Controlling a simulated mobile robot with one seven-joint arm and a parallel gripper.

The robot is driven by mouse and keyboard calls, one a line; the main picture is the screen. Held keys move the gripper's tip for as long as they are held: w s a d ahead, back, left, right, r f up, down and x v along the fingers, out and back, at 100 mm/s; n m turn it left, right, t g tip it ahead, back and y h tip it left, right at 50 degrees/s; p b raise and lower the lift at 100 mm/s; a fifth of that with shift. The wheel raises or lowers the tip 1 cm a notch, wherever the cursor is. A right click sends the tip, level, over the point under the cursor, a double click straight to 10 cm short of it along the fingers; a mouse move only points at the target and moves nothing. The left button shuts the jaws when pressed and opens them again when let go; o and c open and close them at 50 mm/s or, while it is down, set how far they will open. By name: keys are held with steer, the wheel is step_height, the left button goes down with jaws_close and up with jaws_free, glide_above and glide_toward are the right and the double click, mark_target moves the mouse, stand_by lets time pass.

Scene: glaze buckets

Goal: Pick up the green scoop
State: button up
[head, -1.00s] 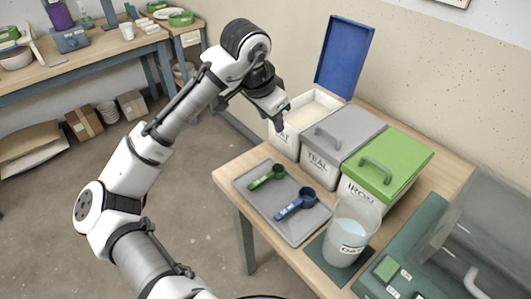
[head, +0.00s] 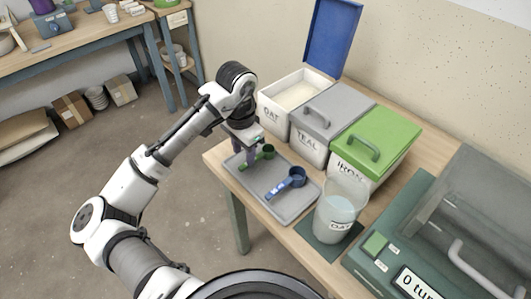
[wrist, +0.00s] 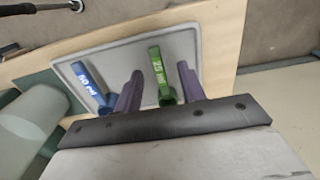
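The green scoop (head: 267,152) lies on the grey tray (head: 283,212) at its far left part. In the wrist view the green scoop (wrist: 159,74) shows a handle marked 25 ml. My gripper (head: 250,161) is low over the tray at the green scoop. In the wrist view my gripper (wrist: 160,84) is open, with one finger on each side of the scoop and gaps between. Part of the scoop's cup is hidden by the gripper body. The blue scoop (head: 291,181) lies beside it on the tray, and also shows in the wrist view (wrist: 84,78).
Behind the tray stand the open white OAT bucket (head: 274,117), the grey-lidded TEAL bucket (head: 309,147) and the green-lidded IRON bucket (head: 352,165). A clear jug (head: 337,214) stands right of the tray. A green machine (head: 405,255) fills the front right.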

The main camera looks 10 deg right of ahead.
mark_target(257, 160)
steer(key=f, duration=0.4)
steer(key=shift+d+p, duration=0.3)
steer(key=shift+p, duration=0.05)
jaws_close()
